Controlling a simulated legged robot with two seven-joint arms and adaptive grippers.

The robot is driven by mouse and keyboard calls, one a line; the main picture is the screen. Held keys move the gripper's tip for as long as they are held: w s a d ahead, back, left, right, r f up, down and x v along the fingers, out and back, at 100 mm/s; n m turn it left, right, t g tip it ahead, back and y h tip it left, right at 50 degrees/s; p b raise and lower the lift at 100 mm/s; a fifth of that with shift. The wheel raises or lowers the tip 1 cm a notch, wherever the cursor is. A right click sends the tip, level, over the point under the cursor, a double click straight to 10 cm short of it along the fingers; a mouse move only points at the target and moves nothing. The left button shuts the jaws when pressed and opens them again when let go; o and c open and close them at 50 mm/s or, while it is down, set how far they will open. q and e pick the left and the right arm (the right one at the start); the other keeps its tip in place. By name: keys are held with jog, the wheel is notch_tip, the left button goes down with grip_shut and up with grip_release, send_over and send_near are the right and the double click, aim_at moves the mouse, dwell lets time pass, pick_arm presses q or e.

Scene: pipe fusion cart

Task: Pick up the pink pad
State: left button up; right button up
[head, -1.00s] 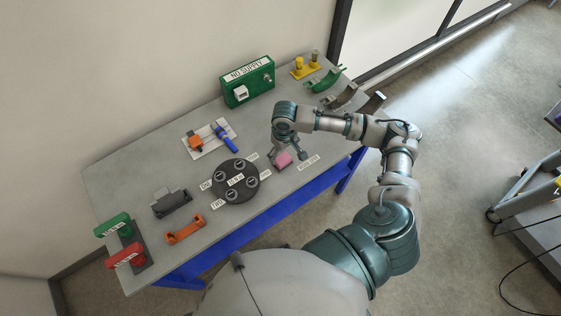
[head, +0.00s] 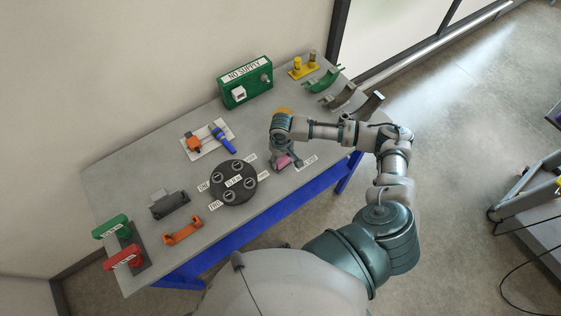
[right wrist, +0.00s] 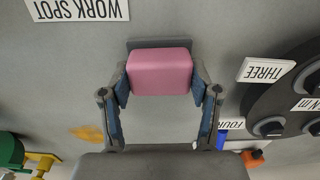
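The pink pad (head: 283,162) lies near the front edge of the table, right of the round black dial. In the right wrist view the pad (right wrist: 160,71) is a rounded pink block with a grey piece (right wrist: 160,43) along its far side. My right gripper (head: 289,159) is down at the pad from above. In the right wrist view the fingertips of the gripper (right wrist: 159,82) stand one on each side of the pad, very close to it. The fingers are spread apart; firm contact cannot be seen. My left gripper is not in view.
The black dial (head: 233,183) with labels sits left of the pad, and a "WORK SPOT" label (head: 307,163) to its right. The green "NO SUPPLY" box (head: 246,82) stands at the back. An orange handle (head: 182,231) is at front left. Bare table (right wrist: 165,125) lies around the pad.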

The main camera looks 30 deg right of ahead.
aim_at(280, 161)
jog(key=shift+s+d+f, duration=0.15)
jog(key=shift+d+f, duration=0.05)
jog(key=shift+d, duration=0.15)
jog(key=shift+c, duration=0.2)
jog(key=shift+a, duration=0.35)
jog(key=shift+a+r, duration=0.25)
jog(key=shift+r, duration=0.25)
jog(key=shift+a+r, duration=0.25)
jog(key=shift+r, duration=0.25)
notch_tip(280, 161, up, 2)
jog(key=shift+s, duration=0.15)
jog(key=s, duration=1)
jog(key=shift+s+a+r+b, duration=0.15)
jog(key=shift+a+r+b, duration=0.15)
jog(key=shift+a+r, duration=0.1)
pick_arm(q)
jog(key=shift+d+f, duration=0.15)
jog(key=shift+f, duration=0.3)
pick_arm(e)
jog(key=s, duration=0.1)
jog(key=s+a, duration=0.1)
jog(key=s, duration=0.3)
jog(key=shift+a+r, duration=0.3)
jog(key=shift+a, duration=0.05)
